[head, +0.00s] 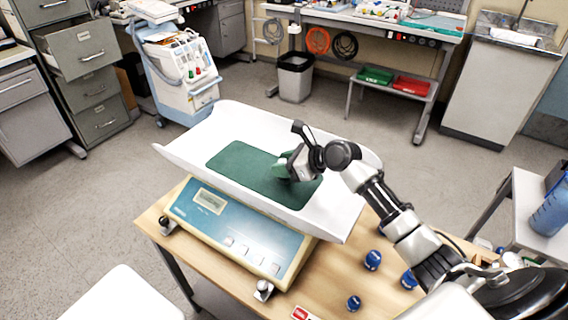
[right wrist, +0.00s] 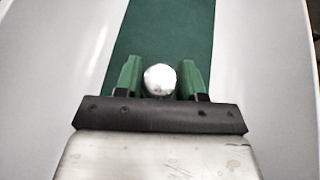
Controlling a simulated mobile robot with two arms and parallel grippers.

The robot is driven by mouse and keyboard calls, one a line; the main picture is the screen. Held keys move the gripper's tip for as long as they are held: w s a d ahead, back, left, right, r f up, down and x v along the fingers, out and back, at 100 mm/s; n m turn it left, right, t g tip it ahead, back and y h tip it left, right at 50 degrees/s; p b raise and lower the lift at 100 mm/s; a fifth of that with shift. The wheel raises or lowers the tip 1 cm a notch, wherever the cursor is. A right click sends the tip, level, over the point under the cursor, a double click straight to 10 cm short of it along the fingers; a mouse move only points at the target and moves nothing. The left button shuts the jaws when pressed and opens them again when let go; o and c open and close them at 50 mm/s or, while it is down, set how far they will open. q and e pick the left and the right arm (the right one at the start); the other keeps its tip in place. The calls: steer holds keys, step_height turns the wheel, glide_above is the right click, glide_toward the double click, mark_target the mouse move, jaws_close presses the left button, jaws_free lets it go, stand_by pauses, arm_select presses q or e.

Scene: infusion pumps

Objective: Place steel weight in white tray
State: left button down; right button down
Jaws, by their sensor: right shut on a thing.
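The white tray (head: 195,135) is a wide curved pan on top of a blue-and-beige scale (head: 225,235), with a green mat (head: 240,165) along its middle. My right gripper (head: 284,169) is over the mat, inside the tray. In the right wrist view, the right gripper (right wrist: 160,78) has its green fingers on either side of a round, shiny steel weight (right wrist: 160,79) and is shut on it. The weight's lower part is hidden, so I cannot tell whether it touches the mat. My left gripper is not in view.
The scale stands on a wooden table (head: 330,285). Several blue-capped items, one a blue weight-like piece (head: 372,260), lie on the table right of the scale. A grey cart with a blue jug (head: 551,212) is at the right. The tray's sides curve upward.

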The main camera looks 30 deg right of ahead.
steer(key=c, duration=0.7)
jaws_free()
steer(key=shift+o, duration=0.2)
steer(key=v, duration=1.2)
